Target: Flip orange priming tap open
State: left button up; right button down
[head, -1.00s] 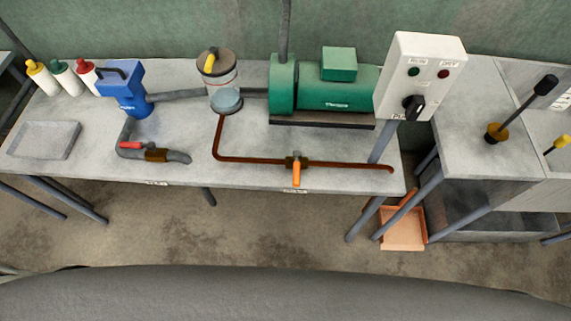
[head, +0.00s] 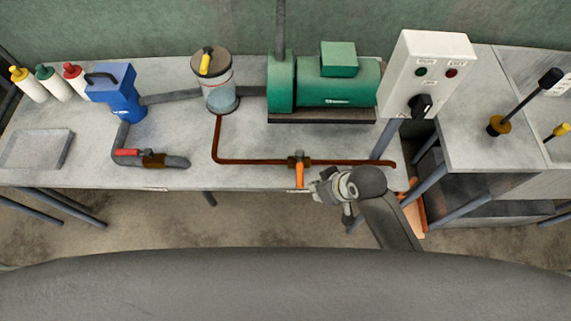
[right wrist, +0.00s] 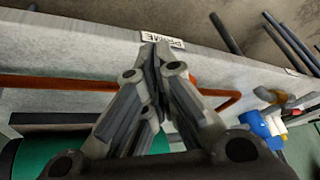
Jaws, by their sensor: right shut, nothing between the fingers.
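The orange priming tap (head: 299,176) sits on a brass body on the copper pipe (head: 250,161) along the front of the bench. Its handle hangs across the pipe, toward the bench's front edge. My right gripper (head: 314,187) is shut and empty, just right of the handle; I cannot tell whether they touch. In the right wrist view the shut fingertips (right wrist: 153,46) are by the PRIME label (right wrist: 162,40) on the bench edge, and the fingers cover part of the pipe (right wrist: 60,83). My left gripper is not in view.
A red-handled valve (head: 140,154) is on the grey pipe at left, below a blue pump (head: 126,100). A clear vessel (head: 221,95), a green motor (head: 335,85) and a white control box (head: 425,70) stand behind. The bench between the two valves is clear.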

aim_at(300, 170)
jog(key=w+a+r+n+g, duration=0.3)
jog(key=w+a+r+n, duration=0.2)
jog(key=a+r+n, duration=0.3)
jog(key=shift+r+n, duration=1.7)
jog(key=shift+a, duration=0.1)
notch_tip(300, 170, down, 10)
jog(key=p, duration=0.3)
jog(key=shift+d, duration=0.25)
jog(key=shift+s+d+f+n+g, duration=0.1)
jog(key=shift+d+n+g, duration=0.15)
jog(key=shift+n+g, duration=0.2)
